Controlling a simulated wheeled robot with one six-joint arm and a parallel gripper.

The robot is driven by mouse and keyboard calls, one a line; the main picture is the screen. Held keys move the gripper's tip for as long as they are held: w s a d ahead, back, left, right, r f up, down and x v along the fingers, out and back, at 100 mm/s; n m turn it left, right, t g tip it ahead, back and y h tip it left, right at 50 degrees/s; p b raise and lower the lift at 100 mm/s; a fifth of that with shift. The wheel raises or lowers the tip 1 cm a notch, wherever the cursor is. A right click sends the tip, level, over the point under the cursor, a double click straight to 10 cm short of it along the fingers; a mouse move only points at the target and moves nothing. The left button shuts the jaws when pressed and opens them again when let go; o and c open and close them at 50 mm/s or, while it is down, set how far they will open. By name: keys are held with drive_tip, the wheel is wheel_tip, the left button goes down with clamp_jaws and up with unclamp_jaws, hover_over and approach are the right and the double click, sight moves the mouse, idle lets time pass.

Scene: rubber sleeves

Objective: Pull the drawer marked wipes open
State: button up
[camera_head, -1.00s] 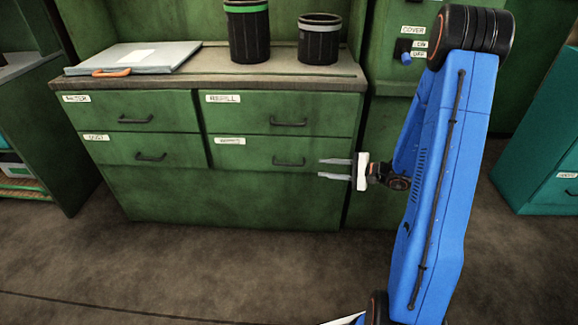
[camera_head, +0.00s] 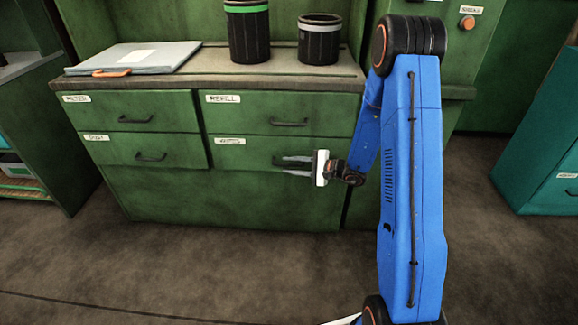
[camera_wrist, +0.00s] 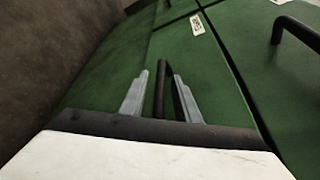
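The drawer with a label that seems to read wipes (camera_head: 225,158) is the lower right one in the green cabinet; its front looks flush and shut. Its dark bar handle (camera_wrist: 160,88) stands between my two fingers in the wrist view, with a gap visible on each side. In the head view the handle is mostly hidden behind my fingers. My gripper (camera_head: 284,165) is open and at the drawer's front; its grey fingers also show in the wrist view (camera_wrist: 160,75). The drawer's label (camera_wrist: 197,25) is beyond the fingertips there.
The other drawers sit above (camera_head: 280,112), at upper left (camera_head: 125,110) and at lower left (camera_head: 140,151), all shut. The floor (camera_head: 200,270) in front is clear.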

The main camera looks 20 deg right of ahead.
drive_tip(key=shift+w+a+f, duration=0.1)
drive_tip(key=shift+w+a, duration=0.15)
drive_tip(key=shift+a, duration=0.15)
clamp_jaws()
drive_tip(key=shift+s, duration=0.1)
